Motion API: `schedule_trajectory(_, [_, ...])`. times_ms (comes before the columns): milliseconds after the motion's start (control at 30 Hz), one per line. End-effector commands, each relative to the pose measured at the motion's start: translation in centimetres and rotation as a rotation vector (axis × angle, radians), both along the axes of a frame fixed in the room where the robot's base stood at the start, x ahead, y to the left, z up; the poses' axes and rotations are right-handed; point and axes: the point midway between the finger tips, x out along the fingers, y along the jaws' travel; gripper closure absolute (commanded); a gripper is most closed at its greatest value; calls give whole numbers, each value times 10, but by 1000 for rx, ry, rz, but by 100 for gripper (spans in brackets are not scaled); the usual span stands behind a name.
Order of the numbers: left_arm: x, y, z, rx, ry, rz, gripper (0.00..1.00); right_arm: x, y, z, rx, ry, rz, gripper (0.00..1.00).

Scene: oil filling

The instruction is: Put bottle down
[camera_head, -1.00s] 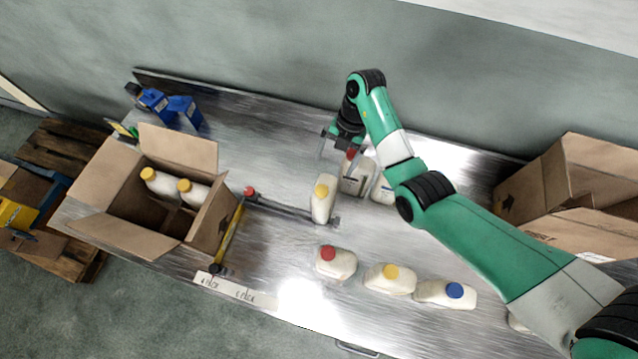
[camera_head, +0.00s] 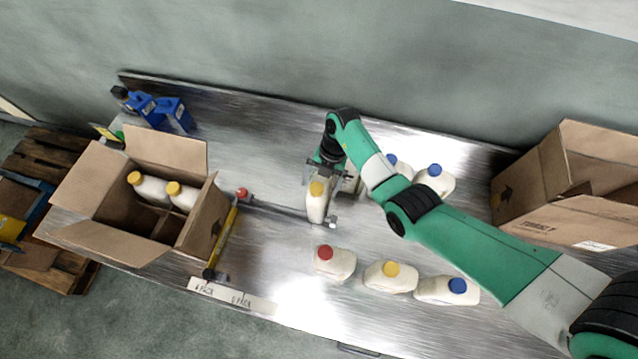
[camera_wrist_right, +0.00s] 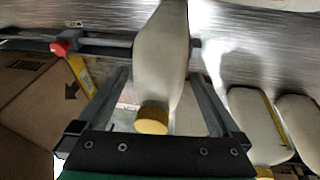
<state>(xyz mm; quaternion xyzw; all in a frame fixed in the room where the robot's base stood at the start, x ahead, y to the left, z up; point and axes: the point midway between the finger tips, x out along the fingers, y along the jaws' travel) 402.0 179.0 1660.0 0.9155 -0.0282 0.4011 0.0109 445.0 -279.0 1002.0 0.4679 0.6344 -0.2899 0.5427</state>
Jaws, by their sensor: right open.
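A white bottle with a yellow cap (camera_head: 317,205) stands on the metal table beside the end of a rail. My right gripper (camera_head: 322,172) is at this bottle, just behind it in the head view. In the right wrist view the bottle (camera_wrist_right: 160,70) lies between the two fingers of my right gripper (camera_wrist_right: 160,85). The fingers are spread, with a gap visible on at least the right side. Part of another bottle behind is hidden by the gripper and arm. My left gripper is out of view.
An open carton (camera_head: 150,235) at the left holds two yellow-capped bottles. Red-capped (camera_head: 334,264), yellow-capped (camera_head: 391,277) and blue-capped (camera_head: 448,291) bottles stand along the front. Blue-capped bottles (camera_head: 436,182) stand behind my arm. Blue containers (camera_head: 160,110) are at the back left.

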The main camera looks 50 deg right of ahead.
Motion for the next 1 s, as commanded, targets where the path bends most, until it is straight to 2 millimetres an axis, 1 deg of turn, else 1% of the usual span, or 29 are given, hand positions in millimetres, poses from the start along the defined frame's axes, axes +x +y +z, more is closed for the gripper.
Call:
schedule_trajectory(67, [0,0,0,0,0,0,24,0,0,1,0,0,0,0])
schedule_trajectory(100, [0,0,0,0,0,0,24,0,0,1,0,0,0,7])
schedule_trajectory(267, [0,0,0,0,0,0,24,0,0,1,0,0,0,36])
schedule_trajectory(300, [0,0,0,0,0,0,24,0,0,1,0,0,0,43])
schedule_trajectory(467, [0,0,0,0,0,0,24,0,0,1,0,0,0,72])
schedule_trajectory(500, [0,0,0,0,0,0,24,0,0,1,0,0,0,79])
schedule_trajectory(567, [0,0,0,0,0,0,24,0,0,1,0,0,0,90])
schedule_trajectory(600, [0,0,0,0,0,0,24,0,0,1,0,0,0,97])
schedule_trajectory(633, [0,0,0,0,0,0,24,0,0,1,0,0,0,100])
schedule_trajectory(933, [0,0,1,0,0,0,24,1,0,3,0,-3,0,100])
schedule_trajectory(1000, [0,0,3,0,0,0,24,1,0,6,1,-4,0,100])
